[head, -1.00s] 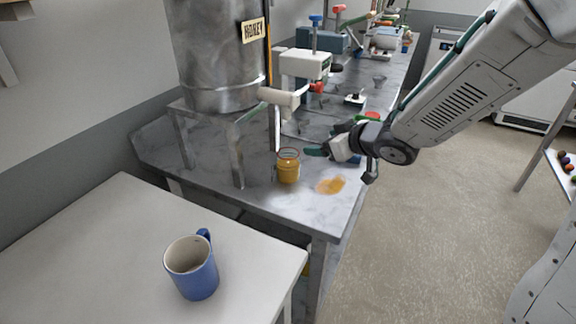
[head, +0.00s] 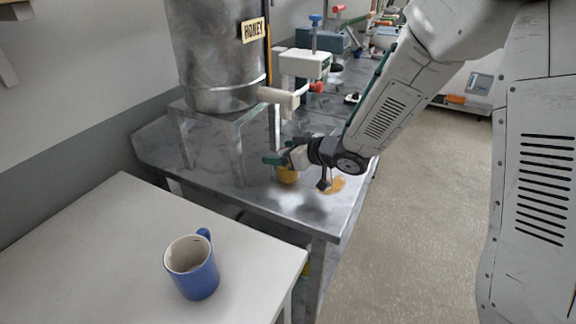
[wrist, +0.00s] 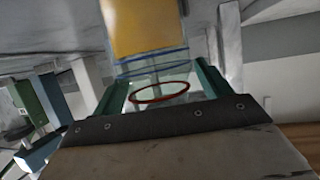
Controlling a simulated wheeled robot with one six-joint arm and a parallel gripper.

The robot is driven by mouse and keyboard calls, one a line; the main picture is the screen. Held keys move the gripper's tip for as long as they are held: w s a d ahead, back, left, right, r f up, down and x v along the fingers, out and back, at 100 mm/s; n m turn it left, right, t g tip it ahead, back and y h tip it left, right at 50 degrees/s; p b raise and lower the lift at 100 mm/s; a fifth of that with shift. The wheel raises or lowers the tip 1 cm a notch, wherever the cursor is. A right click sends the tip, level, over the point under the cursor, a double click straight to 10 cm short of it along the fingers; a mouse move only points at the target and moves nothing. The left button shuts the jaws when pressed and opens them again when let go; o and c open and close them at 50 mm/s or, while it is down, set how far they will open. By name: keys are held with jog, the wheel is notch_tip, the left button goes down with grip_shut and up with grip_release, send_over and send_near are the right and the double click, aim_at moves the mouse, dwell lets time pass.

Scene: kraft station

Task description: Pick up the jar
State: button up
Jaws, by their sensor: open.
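The jar (head: 287,177) is a glass jar with amber contents, standing on the grey marbled bench below the honey tank's spout. In the head view my gripper (head: 275,160) covers its upper part. In the wrist view the jar's amber body (wrist: 150,27) is at the top, and its clear upper part with a red ring lies between the fingers. My gripper (wrist: 164,82) is open, with one green finger on each side of the jar. I cannot tell whether either finger touches the glass.
A metal tank labelled HONEY (head: 215,55) stands on a metal stand (head: 237,160) left of the jar, its spout (head: 283,97) close above. An amber spill (head: 333,185) lies to the jar's right. A blue mug (head: 192,268) stands on the white table (head: 95,235) in front.

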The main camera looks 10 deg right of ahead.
jog(key=shift+c, duration=0.4)
jog(key=c, duration=1.2)
